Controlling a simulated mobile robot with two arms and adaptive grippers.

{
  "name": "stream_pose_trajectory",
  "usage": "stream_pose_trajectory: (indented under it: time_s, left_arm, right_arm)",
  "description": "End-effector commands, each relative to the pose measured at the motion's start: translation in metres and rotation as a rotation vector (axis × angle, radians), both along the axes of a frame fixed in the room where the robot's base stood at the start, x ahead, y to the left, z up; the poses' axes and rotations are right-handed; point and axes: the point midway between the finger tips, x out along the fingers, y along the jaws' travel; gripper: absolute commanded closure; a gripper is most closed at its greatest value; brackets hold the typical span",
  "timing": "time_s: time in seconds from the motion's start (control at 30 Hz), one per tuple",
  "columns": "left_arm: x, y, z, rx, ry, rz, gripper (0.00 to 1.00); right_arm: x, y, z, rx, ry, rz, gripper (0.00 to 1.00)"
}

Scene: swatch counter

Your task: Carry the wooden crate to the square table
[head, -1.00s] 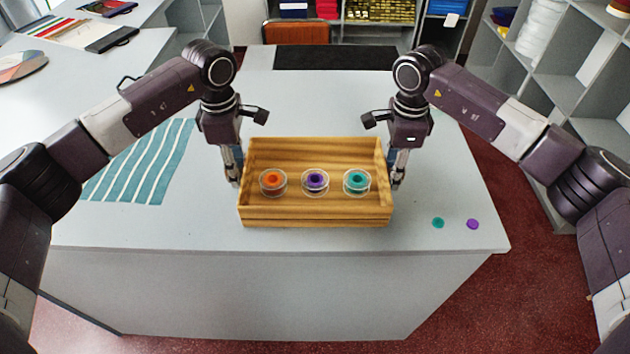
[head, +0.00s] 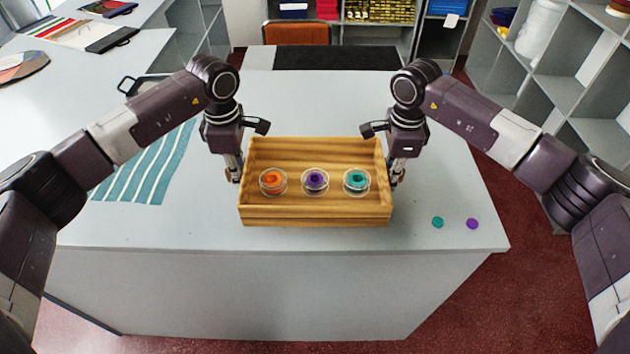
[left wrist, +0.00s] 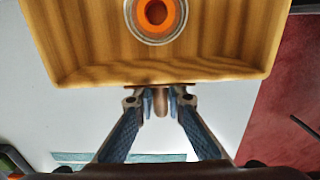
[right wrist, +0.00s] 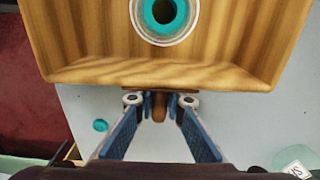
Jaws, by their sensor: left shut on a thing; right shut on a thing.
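The wooden crate (head: 315,215) is level at the front middle of the pale grey counter (head: 300,265); I cannot tell whether it touches it. Inside stand three clear round dishes in a row, with an orange (head: 273,182), a purple (head: 315,181) and a teal (head: 356,181) content. My left gripper (head: 234,175) is shut on a small handle (left wrist: 161,103) at the crate's left end. My right gripper (head: 397,176) is shut on the matching handle (right wrist: 159,106) at the right end. I cannot tell which surface is the square table.
A teal striped cloth (head: 150,170) lies left of the crate. A teal disc (head: 438,222) and a purple disc (head: 472,223) lie to its right. A dark mat (head: 335,57) and an orange chair (head: 297,33) are behind. Grey shelves (head: 560,90) stand right, beyond red floor.

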Motion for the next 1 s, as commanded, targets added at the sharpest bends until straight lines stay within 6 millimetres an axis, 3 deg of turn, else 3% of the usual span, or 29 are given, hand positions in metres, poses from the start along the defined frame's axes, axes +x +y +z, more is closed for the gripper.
stream_pose_trajectory:
  time_s: [0.57,1.0]
  left_arm:
    - [0.001,0.0,0.006,-0.001,-0.003,0.0,1.0]
    - [0.001,0.0,0.039,-0.001,-0.002,0.0,1.0]
  right_arm:
    - [0.001,0.0,0.006,0.001,-0.002,0.0,1.0]
    - [0.001,0.0,0.039,0.001,-0.002,0.0,1.0]
